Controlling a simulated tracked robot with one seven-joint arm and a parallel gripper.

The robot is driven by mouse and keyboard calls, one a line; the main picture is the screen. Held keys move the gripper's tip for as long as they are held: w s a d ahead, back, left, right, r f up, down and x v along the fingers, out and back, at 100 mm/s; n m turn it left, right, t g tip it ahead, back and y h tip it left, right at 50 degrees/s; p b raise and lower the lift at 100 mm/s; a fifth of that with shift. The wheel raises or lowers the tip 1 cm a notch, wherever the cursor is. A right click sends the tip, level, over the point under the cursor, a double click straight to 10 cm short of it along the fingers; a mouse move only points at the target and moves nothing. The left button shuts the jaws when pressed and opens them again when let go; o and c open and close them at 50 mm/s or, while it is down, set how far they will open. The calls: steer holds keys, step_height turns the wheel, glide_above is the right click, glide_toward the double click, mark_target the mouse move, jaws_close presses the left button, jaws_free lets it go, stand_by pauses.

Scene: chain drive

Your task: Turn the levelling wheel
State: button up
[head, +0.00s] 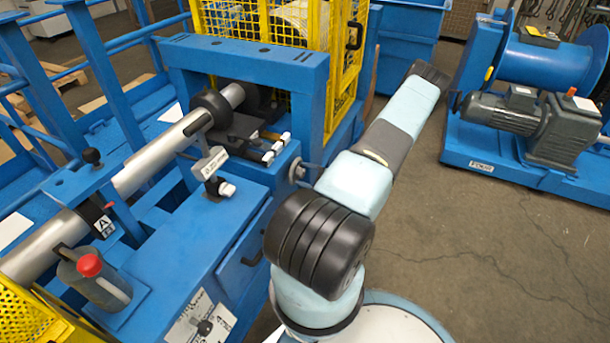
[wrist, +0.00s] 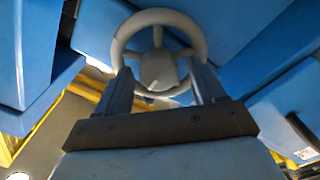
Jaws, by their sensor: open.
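The grey levelling wheel (wrist: 158,52) shows in the wrist view at top middle, with a round rim, spokes and a broad hub, against a blue machine body. My gripper (wrist: 163,72) is open below it in that view. One finger overlaps the rim's lower left and the other its lower right. The space between the fingers holds nothing but the view of the hub and lower rim. I cannot tell whether the fingertips touch the wheel. In the head view my arm hides my gripper, and I cannot make out the wheel clearly there.
The blue machine frame (head: 245,58) with a silver shaft (head: 150,170) stands left of my arm. A yellow mesh guard (head: 345,45) is behind. A grey can with a red cap (head: 92,280) sits at front left. Floor is clear right, before a blue motor-driven drum unit (head: 540,60).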

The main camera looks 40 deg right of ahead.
steer(key=c, duration=1.1)
steer(key=shift+o, duration=0.2)
steer(key=shift+n, duration=0.3)
